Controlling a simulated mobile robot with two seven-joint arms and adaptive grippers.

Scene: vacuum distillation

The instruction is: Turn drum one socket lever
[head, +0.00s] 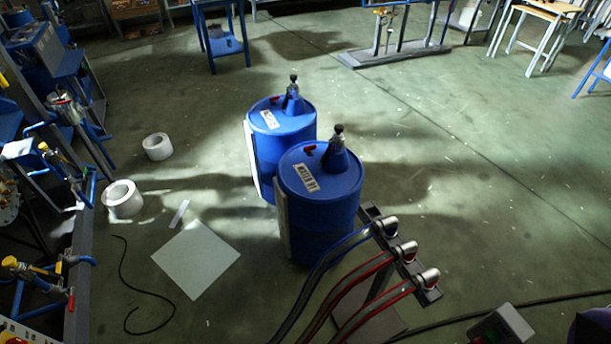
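Two blue drums stand upright on the floor near the middle of the head view. The nearer drum (320,215) and the farther drum (268,155) each have a white label on the lid, too small to read surely. A blue cone-shaped socket (335,160) with a dark top stands on the nearer lid. A similar socket (292,100) stands on the farther lid. A small red part (310,150) lies beside the nearer socket; I cannot tell whether it is a lever. Neither of my grippers is in view.
A stand with several metal connectors (407,251) and blue and red hoses (345,290) is close in front of the nearer drum. White rolls (122,199) and a pale sheet (196,260) lie left. Pipework with valves (40,268) lines the left edge. The floor right of the drums is mostly clear.

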